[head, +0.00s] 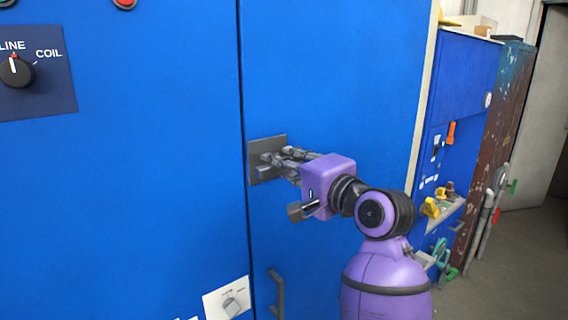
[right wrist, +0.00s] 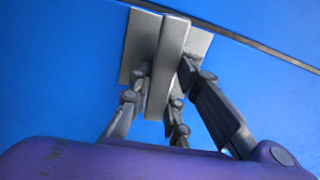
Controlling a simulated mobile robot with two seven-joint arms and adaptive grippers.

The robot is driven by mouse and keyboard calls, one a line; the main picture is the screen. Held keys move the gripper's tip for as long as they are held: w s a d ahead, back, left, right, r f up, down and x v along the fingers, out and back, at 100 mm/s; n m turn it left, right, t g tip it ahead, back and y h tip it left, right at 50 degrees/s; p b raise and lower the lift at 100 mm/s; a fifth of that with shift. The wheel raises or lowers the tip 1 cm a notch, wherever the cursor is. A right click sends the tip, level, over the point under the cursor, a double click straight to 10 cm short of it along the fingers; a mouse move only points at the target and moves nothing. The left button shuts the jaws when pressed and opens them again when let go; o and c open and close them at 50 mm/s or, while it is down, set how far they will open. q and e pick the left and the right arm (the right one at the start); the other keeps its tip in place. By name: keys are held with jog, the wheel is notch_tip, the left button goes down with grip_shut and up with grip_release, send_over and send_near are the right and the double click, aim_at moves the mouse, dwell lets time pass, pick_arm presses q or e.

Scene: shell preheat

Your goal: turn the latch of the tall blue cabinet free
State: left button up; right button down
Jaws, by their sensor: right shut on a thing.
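The tall blue cabinet (head: 330,70) fills most of the head view, with a vertical door seam left of the latch. The latch's grey back plate (head: 262,180) sits on the door beside that seam. In the right wrist view the latch handle (right wrist: 168,60) is a flat grey bar in front of the plate (right wrist: 140,45). My right gripper (head: 275,160) is at the latch, its fingers (right wrist: 165,85) on both sides of the bar and shut on it. The fingers partly hide the latch in the head view. My left gripper is not in view.
A dial panel (head: 38,70) is at the left. At the right stand a blue unit with yellow fittings (head: 432,208) and open floor (head: 525,250).

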jog(key=shift+f+m, duration=0.1)
jog(key=shift+m, duration=0.4)
jog(key=c, duration=1.6)
grip_release()
jog(key=shift+c, duration=0.2)
jog(key=v, duration=1.2)
